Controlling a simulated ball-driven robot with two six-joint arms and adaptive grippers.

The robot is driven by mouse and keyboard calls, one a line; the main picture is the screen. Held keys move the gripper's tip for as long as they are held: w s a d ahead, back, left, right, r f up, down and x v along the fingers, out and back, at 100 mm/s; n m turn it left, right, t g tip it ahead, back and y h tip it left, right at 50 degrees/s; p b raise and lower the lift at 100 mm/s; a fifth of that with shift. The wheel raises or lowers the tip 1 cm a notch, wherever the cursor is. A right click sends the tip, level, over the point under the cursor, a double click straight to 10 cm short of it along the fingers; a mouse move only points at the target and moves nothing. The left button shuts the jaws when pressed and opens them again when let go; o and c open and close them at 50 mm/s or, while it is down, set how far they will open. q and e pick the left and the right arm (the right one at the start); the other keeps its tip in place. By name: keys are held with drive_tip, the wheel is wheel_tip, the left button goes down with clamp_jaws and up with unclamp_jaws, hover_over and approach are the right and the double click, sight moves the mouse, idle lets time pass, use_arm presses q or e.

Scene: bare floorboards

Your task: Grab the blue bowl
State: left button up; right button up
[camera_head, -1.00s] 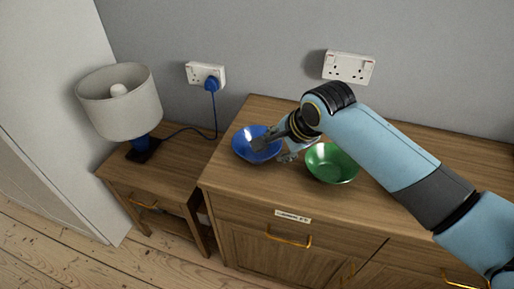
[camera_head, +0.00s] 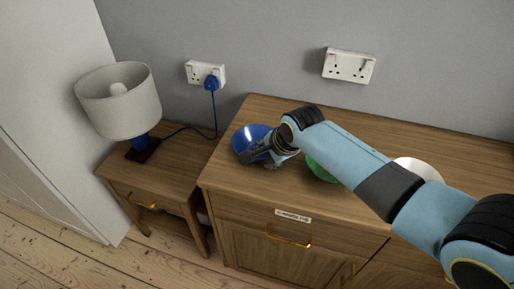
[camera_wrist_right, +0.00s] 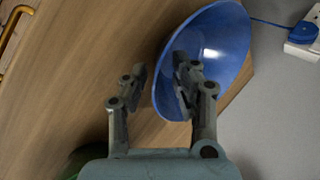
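The blue bowl (camera_head: 243,136) stands upright on the wooden sideboard near its left end. My right gripper (camera_head: 262,155) reaches over the bowl's right side and hides part of it. In the right wrist view the bowl (camera_wrist_right: 228,35) fills the upper right. There my right gripper (camera_wrist_right: 160,83) is open, with one finger over the inside of the bowl and the other outside it. The near rim lies between the two fingers. I cannot tell whether either finger touches the bowl. My left gripper is not in view.
A green bowl (camera_head: 318,168) stands just right of the blue one, partly hidden by my right arm. A white round thing (camera_head: 420,168) shows behind my arm. A lamp (camera_head: 118,100) stands on the lower side table at left. The wall is close behind.

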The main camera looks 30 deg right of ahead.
clamp_jaws()
drive_tip(key=shift+r, duration=0.1)
idle(0.3)
